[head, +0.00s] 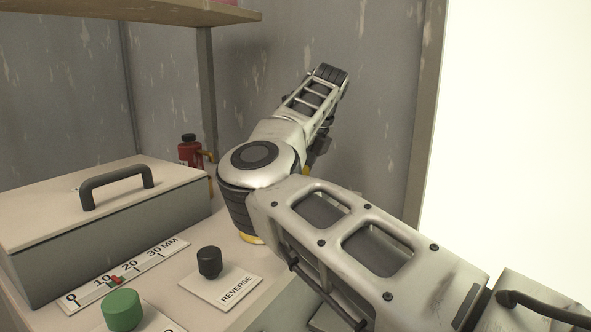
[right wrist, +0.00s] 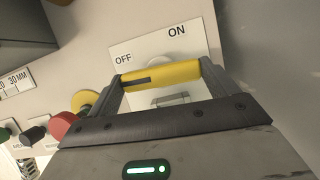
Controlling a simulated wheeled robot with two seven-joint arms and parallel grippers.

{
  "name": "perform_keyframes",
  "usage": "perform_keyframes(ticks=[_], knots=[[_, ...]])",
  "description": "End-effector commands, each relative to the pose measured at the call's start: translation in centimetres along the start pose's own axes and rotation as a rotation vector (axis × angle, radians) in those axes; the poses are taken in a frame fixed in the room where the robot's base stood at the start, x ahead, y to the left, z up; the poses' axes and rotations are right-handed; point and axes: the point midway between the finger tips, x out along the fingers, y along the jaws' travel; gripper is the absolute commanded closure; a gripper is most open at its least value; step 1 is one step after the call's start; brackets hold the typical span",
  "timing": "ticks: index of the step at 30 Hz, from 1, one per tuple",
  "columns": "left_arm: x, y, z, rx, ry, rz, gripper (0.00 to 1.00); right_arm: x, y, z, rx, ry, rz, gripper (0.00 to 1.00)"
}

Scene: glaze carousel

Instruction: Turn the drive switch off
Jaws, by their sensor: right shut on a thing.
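The drive switch has a yellow bar handle (right wrist: 172,73) on a white plate (right wrist: 203,37) marked OFF and ON, seen in the right wrist view. My right gripper (right wrist: 160,82) is shut on the handle, with one dark finger at each end of it. The OFF label is by the handle's left end and the ON label is above its middle. A dark mark is on the handle's left part. In the head view my right arm covers the switch, and the gripper is mostly hidden behind it. My left gripper is in neither view.
A lidded box (head: 110,245) with a dark handle stands at left, by a millimetre scale (head: 130,275). A black knob (head: 209,262) sits on the REVERSE plate, near a green knob (head: 122,309). A red button (right wrist: 64,125) is beside my right gripper. A red bottle (head: 190,151) stands behind.

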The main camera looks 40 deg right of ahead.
Motion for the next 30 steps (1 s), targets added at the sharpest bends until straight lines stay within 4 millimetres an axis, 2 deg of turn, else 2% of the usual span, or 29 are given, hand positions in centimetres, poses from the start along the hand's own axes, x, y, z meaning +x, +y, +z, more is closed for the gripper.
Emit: perform_keyframes(ticks=[9,22,23,24,30], knots=[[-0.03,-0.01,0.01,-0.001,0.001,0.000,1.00,-0.11,-0.08,0.05,-0.074,-0.002,0.029,0.37],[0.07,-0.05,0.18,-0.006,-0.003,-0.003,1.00,-0.10,-0.06,0.07,-0.085,-0.002,0.033,0.37],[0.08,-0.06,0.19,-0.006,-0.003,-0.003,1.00,-0.10,-0.06,0.07,-0.085,-0.002,0.032,0.09],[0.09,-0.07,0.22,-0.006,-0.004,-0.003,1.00,-0.10,-0.06,0.06,-0.084,-0.002,0.032,0.00],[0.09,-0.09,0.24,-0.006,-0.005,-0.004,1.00,-0.08,-0.07,0.04,-0.081,-0.001,0.032,0.00]])
